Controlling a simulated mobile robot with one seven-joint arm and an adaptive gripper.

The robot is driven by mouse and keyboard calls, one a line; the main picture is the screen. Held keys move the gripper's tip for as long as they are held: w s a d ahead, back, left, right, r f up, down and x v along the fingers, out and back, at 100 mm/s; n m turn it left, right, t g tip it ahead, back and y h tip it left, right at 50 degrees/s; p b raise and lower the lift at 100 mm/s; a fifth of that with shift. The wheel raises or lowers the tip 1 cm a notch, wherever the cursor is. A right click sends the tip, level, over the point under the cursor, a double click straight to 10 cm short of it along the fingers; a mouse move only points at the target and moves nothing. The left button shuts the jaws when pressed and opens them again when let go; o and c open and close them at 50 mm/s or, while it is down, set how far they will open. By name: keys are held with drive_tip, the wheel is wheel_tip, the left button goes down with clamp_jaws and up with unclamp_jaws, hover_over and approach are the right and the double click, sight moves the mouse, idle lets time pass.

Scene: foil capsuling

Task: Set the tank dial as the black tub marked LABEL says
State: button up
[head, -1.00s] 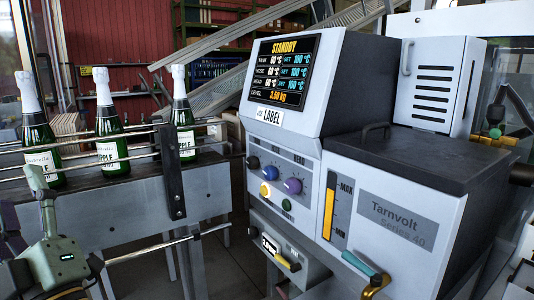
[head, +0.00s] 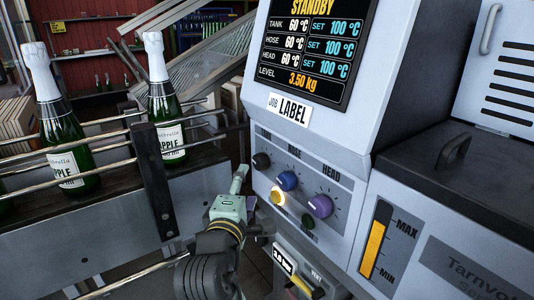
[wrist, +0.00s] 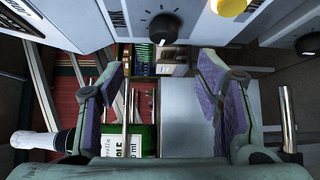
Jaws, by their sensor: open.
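The grey-white machine has a row of dials on its front: a black dial (head: 262,160) at the left, a blue one (head: 288,180) marked HOSE and a purple one (head: 320,206) marked HEAD. The screen (head: 312,45) reads STANDBY, TANK 60 °C, SET 100 °C. A plate (head: 289,108) reads JOB LABEL. My gripper (head: 240,180) is open and empty, just left of the black dial and apart from it. No black tub is in view.
A lit yellow button (head: 278,195) and a green one (head: 308,222) sit below the dials. Green bottles (head: 62,150) stand behind the conveyor's metal rails (head: 100,148) at left. A dark post (head: 154,180) stands left of my gripper. A lever (head: 305,287) juts out low.

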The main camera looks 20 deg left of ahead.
sight(258, 165)
drive_tip(key=w, duration=0.3)
drive_tip(key=w+p, duration=0.1)
drive_tip(key=w, duration=0.3)
drive_tip(key=w+f+p, duration=0.1)
drive_tip(key=w, duration=0.3)
drive_tip(key=shift+w+a, duration=0.15)
drive_tip(key=shift+a, duration=0.1)
drive_tip(key=shift+c, duration=0.6)
drive_tip(key=c, duration=1)
